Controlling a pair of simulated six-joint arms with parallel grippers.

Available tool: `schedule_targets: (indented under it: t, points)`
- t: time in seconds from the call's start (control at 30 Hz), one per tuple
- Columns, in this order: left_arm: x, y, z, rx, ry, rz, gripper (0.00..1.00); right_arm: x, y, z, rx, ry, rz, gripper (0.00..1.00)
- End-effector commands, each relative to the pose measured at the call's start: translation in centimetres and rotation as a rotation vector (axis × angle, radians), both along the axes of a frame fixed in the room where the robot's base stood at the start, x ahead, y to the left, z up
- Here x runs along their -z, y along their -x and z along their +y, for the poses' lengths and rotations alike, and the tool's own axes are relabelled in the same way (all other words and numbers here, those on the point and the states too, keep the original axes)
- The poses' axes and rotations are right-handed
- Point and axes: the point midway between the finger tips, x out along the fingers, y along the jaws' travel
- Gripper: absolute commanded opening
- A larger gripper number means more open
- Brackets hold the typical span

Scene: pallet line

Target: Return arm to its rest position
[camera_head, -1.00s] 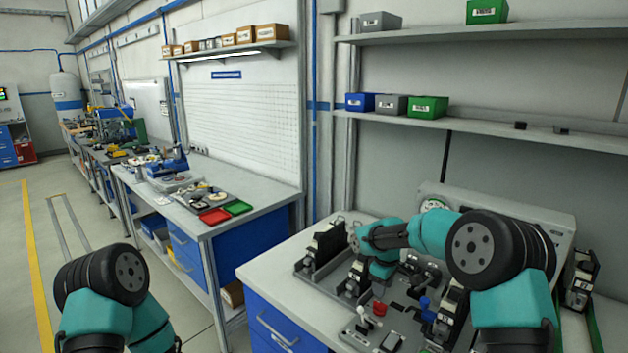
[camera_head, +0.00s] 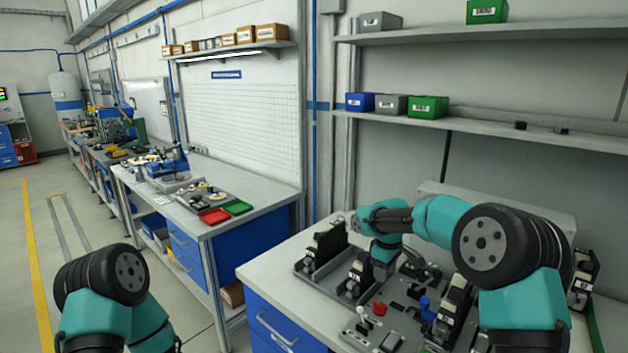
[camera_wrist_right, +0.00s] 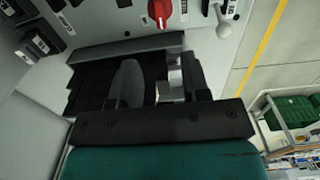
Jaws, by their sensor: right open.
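My right arm reaches in from the right in the head view, over the workbench (camera_head: 290,262). My right gripper (camera_head: 383,266) points down above the fixtures on the bench, partly hidden by its own wrist. In the right wrist view, my right gripper (camera_wrist_right: 152,82) is open, and I see nothing held in it. Only black and teal links of my left arm show at the lower left of the head view; its gripper is out of view.
A red knob (camera_head: 379,308) and a white ball-ended lever (camera_head: 362,312) stand on the bench panel. Black fixtures (camera_head: 328,246) surround my right gripper. A grey instrument box (camera_head: 545,212) stands behind my right arm. Shelves with bins (camera_head: 427,107) hang above.

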Motion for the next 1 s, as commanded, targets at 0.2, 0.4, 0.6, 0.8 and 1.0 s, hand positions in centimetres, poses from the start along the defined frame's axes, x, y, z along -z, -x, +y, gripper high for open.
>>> schedule_targets:
  t: [0.2, 0.4, 0.6, 0.8, 1.0]
  points:
    - [0.0, 0.0, 0.0, 0.000, 0.000, 0.000, 0.72, 3.6, 0.0, -0.1, 0.000, 0.001, 0.002, 0.43]
    - [0.0, 0.0, 0.0, 0.000, 0.000, 0.000, 0.72, 6.7, 0.0, 0.0, 0.000, 0.000, 0.003, 0.43]
    - [0.0, 0.0, 0.0, 0.000, 0.000, 0.000, 0.72, 9.8, 0.1, -0.1, 0.000, 0.001, 0.003, 0.43]
    - [0.0, 0.0, 0.0, 0.000, 0.000, 0.000, 0.72, 12.9, 0.1, 0.0, 0.000, 0.000, 0.004, 0.43]
    - [0.0, 0.0, 0.0, 0.000, 0.000, 0.000, 0.72, 12.6, 0.0, 0.0, 0.134, 0.000, 0.000, 0.43]
